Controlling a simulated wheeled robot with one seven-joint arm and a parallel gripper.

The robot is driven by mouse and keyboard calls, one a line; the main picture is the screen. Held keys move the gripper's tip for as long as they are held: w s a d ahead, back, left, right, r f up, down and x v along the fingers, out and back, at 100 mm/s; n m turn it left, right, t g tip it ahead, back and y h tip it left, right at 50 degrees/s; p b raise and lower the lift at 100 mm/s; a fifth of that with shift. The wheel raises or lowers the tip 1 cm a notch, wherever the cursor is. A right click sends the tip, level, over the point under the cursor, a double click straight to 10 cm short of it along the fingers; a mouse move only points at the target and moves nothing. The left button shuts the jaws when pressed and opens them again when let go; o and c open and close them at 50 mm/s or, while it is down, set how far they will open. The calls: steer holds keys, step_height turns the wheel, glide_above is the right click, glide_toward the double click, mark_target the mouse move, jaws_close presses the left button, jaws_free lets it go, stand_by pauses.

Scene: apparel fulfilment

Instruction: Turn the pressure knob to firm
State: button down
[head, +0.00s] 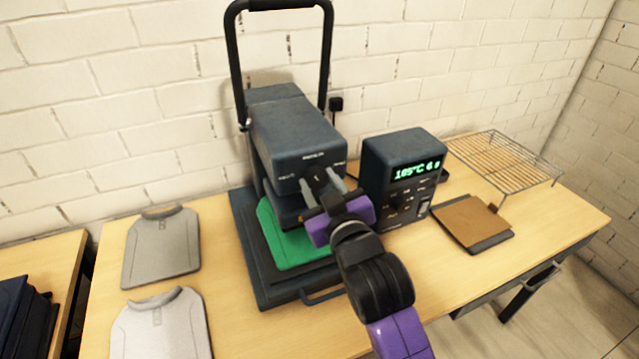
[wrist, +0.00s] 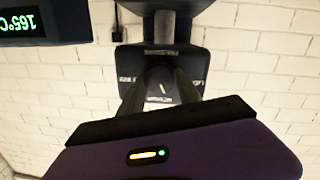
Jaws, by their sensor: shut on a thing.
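The pressure knob (head: 317,177) is a dark round dial with a short pale pointer mark on the front of the heat press head (head: 290,130). Small white labels sit above it and to either side, too small to read surely. My gripper (head: 321,183) faces the press front with one grey finger on each side of the knob, shut on it. The wrist view is upside down; there the knob (wrist: 161,82) lies between both fingers, its pale mark close to upright and slightly tilted. The fingers hide the knob's sides.
A control box (head: 400,170) with a lit 165°C display stands right of the press. Green cloth (head: 285,243) lies on the press's lower plate. Grey garments (head: 160,248) lie left; a brown pad (head: 470,220) and wire rack (head: 500,160) lie right. The black press handle (head: 326,60) stands raised.

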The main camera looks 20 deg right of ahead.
steer(key=m, duration=0.4)
steer(key=shift+d+y, duration=0.1)
steer(key=shift+y, duration=0.2)
steer(key=m+p, duration=0.1)
steer(key=m, duration=0.4)
steer(key=shift+d+y, duration=0.15)
steer(key=shift+y, duration=0.25)
steer(key=m+p, duration=0.1)
steer(key=m, duration=0.3)
steer(key=shift+y, duration=0.4)
steer(key=shift+d+f+m+y+p, duration=0.15)
steer(key=shift+m+p, duration=0.15)
steer(key=shift+m, duration=0.75)
steer(key=shift+r+m+y+p, duration=0.15)
steer(key=shift+m+p, duration=0.1)
steer(key=shift+m, duration=0.8)
steer(key=shift+f, duration=0.15)
steer(key=c, duration=0.8)
jaws_free()
steer(key=shift+c, duration=0.2)
steer(key=shift+s, duration=0.1)
